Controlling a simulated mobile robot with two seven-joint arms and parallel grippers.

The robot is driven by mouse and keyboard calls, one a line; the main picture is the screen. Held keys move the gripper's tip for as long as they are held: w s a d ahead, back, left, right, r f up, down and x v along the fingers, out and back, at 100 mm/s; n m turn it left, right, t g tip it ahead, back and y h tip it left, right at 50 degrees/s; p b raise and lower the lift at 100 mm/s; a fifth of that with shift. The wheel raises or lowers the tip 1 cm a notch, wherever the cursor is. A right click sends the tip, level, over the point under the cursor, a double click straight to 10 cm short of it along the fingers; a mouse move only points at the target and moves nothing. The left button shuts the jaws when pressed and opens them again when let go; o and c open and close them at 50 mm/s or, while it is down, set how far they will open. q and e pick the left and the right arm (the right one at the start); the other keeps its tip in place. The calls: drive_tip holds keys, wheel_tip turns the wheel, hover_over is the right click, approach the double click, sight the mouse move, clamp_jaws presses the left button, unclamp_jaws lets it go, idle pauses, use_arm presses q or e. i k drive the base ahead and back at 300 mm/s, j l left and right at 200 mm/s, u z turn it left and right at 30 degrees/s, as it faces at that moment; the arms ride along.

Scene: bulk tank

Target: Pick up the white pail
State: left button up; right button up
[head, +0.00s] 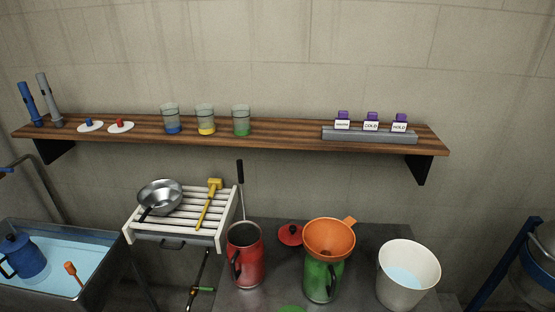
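The white pail (394,292) stands upright on the dark counter (373,237) at the lower right. Its top is open and it holds pale blue liquid. No gripper is at it. Neither my left nor my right gripper shows in the head view.
A green jug (320,282) topped by an orange funnel (331,239) stands close left of the pail. Left of it are a red lid (290,235) and a red jug (244,265). A wooden shelf (280,129) runs above. A blue object (524,245) is at the right edge.

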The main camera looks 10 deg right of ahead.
sight(407, 271)
drive_tip(key=z, duration=1.3)
